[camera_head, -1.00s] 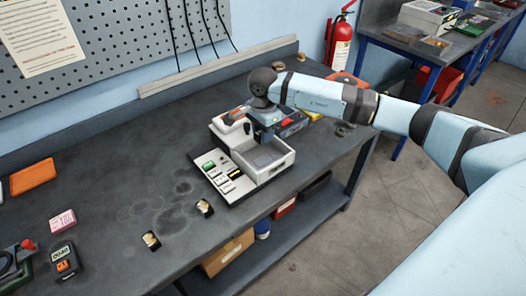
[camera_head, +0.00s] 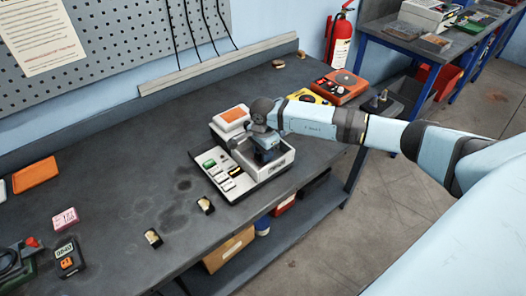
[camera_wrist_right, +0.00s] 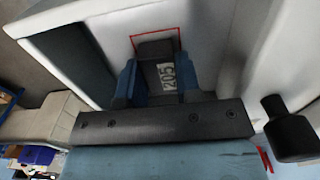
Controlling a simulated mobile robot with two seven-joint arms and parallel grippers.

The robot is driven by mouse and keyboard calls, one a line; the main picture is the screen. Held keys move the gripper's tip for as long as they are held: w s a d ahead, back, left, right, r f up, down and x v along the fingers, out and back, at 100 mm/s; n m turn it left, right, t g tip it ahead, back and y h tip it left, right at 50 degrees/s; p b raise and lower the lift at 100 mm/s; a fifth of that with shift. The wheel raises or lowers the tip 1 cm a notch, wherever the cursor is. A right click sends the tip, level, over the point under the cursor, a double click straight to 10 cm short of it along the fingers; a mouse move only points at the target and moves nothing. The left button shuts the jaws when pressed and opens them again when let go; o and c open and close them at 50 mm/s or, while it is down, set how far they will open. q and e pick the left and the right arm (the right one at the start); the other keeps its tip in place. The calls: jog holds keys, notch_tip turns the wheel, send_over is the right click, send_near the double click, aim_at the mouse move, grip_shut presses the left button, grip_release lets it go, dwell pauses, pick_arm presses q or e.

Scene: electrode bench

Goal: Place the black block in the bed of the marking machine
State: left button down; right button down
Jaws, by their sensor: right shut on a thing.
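The marking machine (camera_head: 282,165) is a pale grey unit on the bench, with an orange panel at its back and a keypad at its front left. My right gripper (camera_head: 266,155) reaches down into its bed from the right. In the right wrist view, its two blue fingers (camera_wrist_right: 160,82) are shut on the black block (camera_wrist_right: 155,48), which bears the pale digits "205". The block is inside the bed, by a red outline on the bed floor (camera_wrist_right: 110,60). Whether it touches the floor I cannot tell. The gripper hides it in the head view. My left gripper is out of view.
Yellow (camera_head: 308,97) and orange (camera_head: 341,86) devices stand behind the machine.

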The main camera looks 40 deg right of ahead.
jog(key=c, duration=0.8)
grip_release()
jog(key=shift+f, duration=0.1)
